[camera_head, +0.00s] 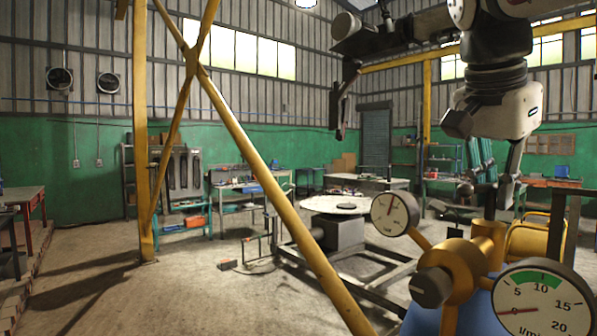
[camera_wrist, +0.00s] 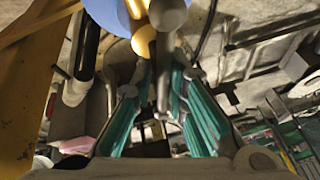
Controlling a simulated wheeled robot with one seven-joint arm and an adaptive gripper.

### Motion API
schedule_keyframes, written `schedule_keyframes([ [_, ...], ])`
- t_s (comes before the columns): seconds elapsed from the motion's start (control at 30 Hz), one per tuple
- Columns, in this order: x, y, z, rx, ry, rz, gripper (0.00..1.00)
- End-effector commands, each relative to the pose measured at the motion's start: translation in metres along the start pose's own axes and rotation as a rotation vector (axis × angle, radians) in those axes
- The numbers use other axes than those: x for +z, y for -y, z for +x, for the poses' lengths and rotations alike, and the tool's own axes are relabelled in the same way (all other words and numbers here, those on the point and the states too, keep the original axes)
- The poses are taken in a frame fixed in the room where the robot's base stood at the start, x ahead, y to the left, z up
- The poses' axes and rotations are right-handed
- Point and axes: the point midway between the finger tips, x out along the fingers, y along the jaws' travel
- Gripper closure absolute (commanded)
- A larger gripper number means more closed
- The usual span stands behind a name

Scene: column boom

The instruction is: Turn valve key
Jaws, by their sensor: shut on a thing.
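The valve assembly stands at the lower right of the head view, with a brass body (camera_head: 462,262), a blue base and a dark round knob (camera_head: 431,287). My gripper (camera_head: 497,192) points down over the upright part of this brass body. In the wrist view my gripper (camera_wrist: 162,88) has its teal-padded fingers on both sides of a narrow grey bar, which looks like the valve key (camera_wrist: 163,82). The gripper is shut on it. The key's lower end meets the brass and blue valve at the top of the wrist view. The fingers partly hide the key in the head view.
A white gauge (camera_head: 541,305) and a smaller gauge (camera_head: 394,213) stick out from the valve close to my gripper. A yellow diagonal brace (camera_head: 270,180) crosses the head view. A round-topped table (camera_head: 336,205) stands behind. Open floor lies at left.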

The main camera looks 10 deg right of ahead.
Motion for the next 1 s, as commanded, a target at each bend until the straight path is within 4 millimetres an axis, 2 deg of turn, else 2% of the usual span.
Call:
schedule_keyframes([
  [0.4, 0.0017, 0.0035, -0.0026, -0.096, 0.044, -0.205, 1.0],
  [1.0, 0.0029, 0.0054, -0.0013, -0.114, 0.053, -0.246, 1.0],
])
